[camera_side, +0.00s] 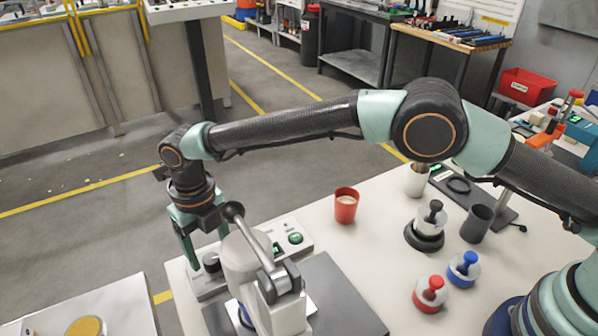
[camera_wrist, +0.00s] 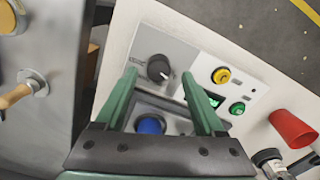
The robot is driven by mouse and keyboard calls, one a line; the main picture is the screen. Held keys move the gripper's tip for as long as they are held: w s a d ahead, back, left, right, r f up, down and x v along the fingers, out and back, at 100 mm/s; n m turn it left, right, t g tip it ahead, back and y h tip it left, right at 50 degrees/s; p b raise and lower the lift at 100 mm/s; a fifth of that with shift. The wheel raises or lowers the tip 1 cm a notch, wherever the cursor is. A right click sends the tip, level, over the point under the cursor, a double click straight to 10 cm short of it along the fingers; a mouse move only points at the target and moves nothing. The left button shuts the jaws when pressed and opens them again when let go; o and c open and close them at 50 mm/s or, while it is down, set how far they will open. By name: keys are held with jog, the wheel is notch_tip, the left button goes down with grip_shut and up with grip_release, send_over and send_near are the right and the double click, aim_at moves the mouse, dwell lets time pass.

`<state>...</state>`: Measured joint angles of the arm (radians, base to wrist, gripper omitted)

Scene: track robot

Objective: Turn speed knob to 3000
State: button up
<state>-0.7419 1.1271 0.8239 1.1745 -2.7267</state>
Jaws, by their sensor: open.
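The black knob (camera_wrist: 158,68) with a pale pointer line sits on a light control panel (camera_wrist: 190,58). In the wrist view it appears between the tips of my gripper (camera_wrist: 157,77), whose two green fingers are apart and empty. The pointer aims toward the lower right of that view; scale marks are too small to read. In the side view my gripper (camera_side: 206,250) points down over the left end of the panel, with the knob (camera_side: 211,262) close to its fingertips. I cannot tell whether the fingers touch it. A small green display (camera_wrist: 212,99) is on the panel, its digits unreadable.
A yellow button (camera_wrist: 221,75) and green button (camera_wrist: 237,108) are on the panel. A white machine with a lever (camera_side: 240,260) stands close in front of my gripper. A red cup (camera_side: 346,206) stands right of the panel; bare white table lies between it and the weighted pieces.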

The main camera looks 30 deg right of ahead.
jog(key=shift+f, duration=1.05)
grip_shut()
